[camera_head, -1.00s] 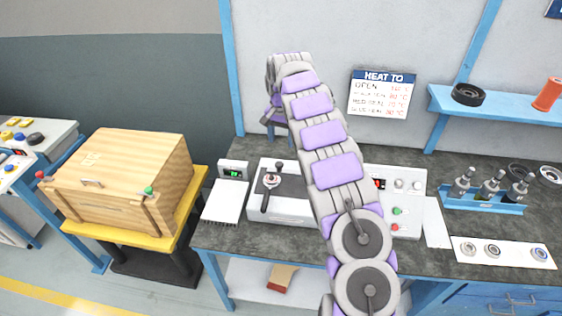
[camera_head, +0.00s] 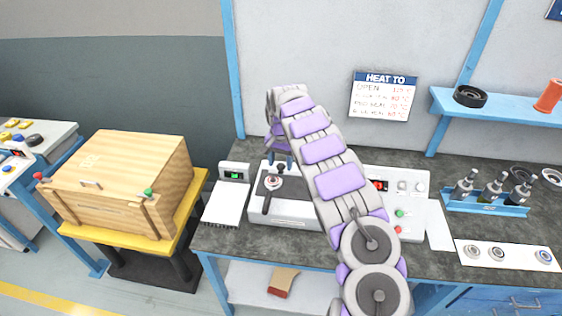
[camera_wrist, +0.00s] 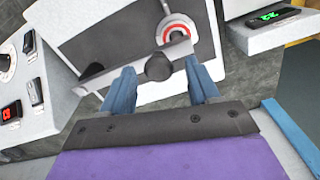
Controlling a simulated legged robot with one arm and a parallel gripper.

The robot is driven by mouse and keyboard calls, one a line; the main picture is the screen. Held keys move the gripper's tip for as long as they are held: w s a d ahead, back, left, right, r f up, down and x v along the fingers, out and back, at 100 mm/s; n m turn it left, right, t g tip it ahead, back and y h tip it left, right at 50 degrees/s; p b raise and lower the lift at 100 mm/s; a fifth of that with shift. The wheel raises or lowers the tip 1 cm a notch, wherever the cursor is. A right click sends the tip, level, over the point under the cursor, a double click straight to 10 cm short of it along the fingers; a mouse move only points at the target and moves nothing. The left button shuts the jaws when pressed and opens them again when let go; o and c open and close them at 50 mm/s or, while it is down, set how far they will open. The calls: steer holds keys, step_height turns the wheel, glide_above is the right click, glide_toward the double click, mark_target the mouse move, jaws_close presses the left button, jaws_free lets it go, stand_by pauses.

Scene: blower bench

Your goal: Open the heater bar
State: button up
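The heater unit (camera_head: 300,210) is a white box with a dark top plate on the bench, partly hidden behind my arm in the head view. On it are a bar (camera_wrist: 120,77) with a black round knob (camera_wrist: 158,67) and a red and white ring (camera_wrist: 177,30). The knob also shows in the head view (camera_head: 280,168). My gripper (camera_wrist: 160,82) is open, with blue fingers on either side of the knob in the wrist view. I cannot tell whether either finger touches it. In the head view the fingertips are just above the knob.
A control box (camera_head: 405,190) with buttons and a red display stands right of the heater. A small box with a green readout (camera_head: 233,173) and a white pad (camera_head: 227,202) lie left. A wooden crate (camera_head: 125,180) stands further left. A bottle rack (camera_head: 485,207) is at right.

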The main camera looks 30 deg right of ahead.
steer(key=shift+a, duration=0.1)
steer(key=c, duration=0.3)
steer(key=shift+d, duration=0.3)
steer(key=c, duration=0.6)
steer(key=shift+a, duration=0.1)
jaws_close()
